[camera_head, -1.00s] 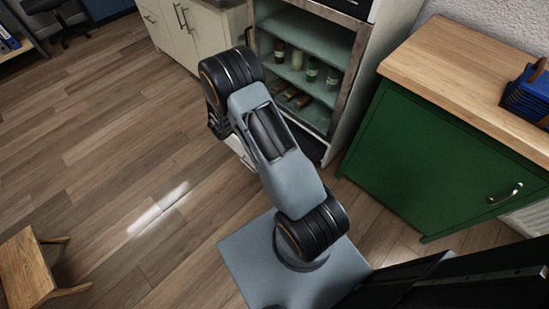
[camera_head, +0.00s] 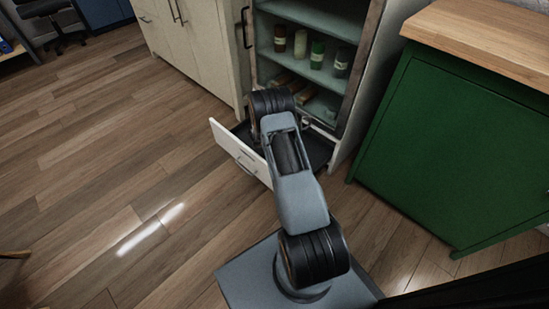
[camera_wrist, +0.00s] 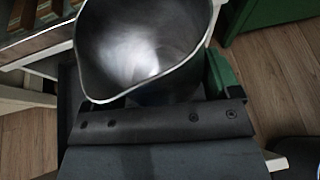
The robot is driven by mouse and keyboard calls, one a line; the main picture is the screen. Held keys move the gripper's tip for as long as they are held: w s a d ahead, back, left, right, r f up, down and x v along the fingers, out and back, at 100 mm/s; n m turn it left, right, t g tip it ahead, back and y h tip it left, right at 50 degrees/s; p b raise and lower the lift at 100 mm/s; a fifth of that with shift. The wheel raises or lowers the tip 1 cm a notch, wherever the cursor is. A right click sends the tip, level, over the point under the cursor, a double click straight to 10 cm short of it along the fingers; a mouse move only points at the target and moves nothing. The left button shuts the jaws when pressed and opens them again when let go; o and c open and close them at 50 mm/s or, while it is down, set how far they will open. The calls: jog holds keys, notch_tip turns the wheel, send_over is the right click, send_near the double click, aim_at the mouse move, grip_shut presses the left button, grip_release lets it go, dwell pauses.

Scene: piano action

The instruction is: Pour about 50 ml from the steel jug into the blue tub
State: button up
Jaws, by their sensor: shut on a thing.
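The steel jug (camera_wrist: 100,45) fills the upper middle of the wrist view, its wide mouth facing the camera and its pointed lip toward the lower left. My gripper (camera_wrist: 155,122) is shut on the jug, its dark body below the rim and a green part beside the jug at right. The inside is grey with a bright reflection; I cannot tell the liquid level. In the head view the jug and gripper are hidden behind my arm. No blue tub shows in either current view.
A white drawer (camera_head: 238,153) stands open below an open shelf unit (camera_head: 305,40) holding several jars. A green cabinet (camera_head: 450,150) with a wooden top (camera_head: 490,35) stands at right. A cream cabinet (camera_head: 190,45) stands behind. The wooden floor (camera_head: 110,170) at left is clear.

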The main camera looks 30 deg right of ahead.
jog(key=s+d+f+m+g+b, duration=0.1)
jog(key=s+d+f+b, duration=0.1)
jog(key=d+f+b, duration=0.4)
notch_tip(320, 180, down, 4)
jog(key=shift+d+f, duration=0.1)
jog(key=shift+d, duration=0.05)
jog(key=shift+s, duration=0.1)
